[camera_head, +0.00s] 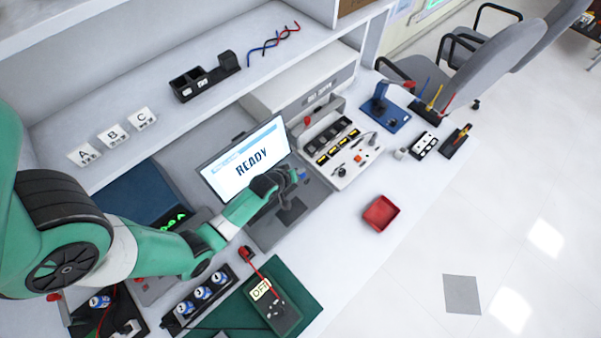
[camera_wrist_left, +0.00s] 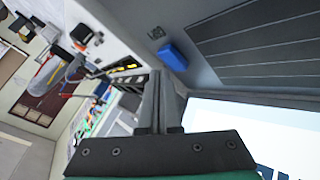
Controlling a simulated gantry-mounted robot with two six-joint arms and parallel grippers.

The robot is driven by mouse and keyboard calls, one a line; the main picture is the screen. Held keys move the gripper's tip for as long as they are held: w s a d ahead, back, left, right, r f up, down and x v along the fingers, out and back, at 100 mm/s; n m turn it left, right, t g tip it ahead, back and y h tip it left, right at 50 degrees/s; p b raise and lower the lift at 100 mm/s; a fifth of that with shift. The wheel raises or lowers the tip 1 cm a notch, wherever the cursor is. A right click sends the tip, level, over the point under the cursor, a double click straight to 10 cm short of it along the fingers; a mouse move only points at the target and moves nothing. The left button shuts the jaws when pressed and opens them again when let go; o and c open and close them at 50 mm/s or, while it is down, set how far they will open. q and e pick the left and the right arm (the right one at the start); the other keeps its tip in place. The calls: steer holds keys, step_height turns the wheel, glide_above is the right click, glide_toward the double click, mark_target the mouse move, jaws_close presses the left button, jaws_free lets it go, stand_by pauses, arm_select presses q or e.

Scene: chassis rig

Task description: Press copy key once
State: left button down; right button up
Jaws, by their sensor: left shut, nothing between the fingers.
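A machine with a tilted screen (camera_head: 245,160) reading READY stands in the middle of the bench. A small blue key (camera_head: 301,173) shows on it just beyond my left gripper (camera_head: 292,177). In the left wrist view the blue key (camera_wrist_left: 173,57) sits on a grey panel, ahead of the fingertips (camera_wrist_left: 158,76) and slightly to the right. My left gripper is shut and empty, with its fingers together. A small gap shows in the picture between the fingertips and the key; I cannot tell the exact depth. Any lettering on the key is too small to read. My right gripper is out of view.
A red tray (camera_head: 380,213) lies on the bench right of the machine. A panel of switches (camera_head: 336,148) stands behind it. A white shelf (camera_head: 150,90) with A, B and C cards runs behind.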

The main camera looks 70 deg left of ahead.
arm_select(q)
steer(key=shift+f+b, duration=0.45)
steer(key=shift+f, duration=0.25)
stand_by(0.6)
steer(key=shift+r, duration=0.15)
steer(key=shift+r+p, duration=0.8)
steer(key=shift+p, duration=0.15)
steer(key=shift+r, duration=0.1)
step_height(320, 180, up, 5)
steer(key=p, duration=0.5)
stand_by(0.4)
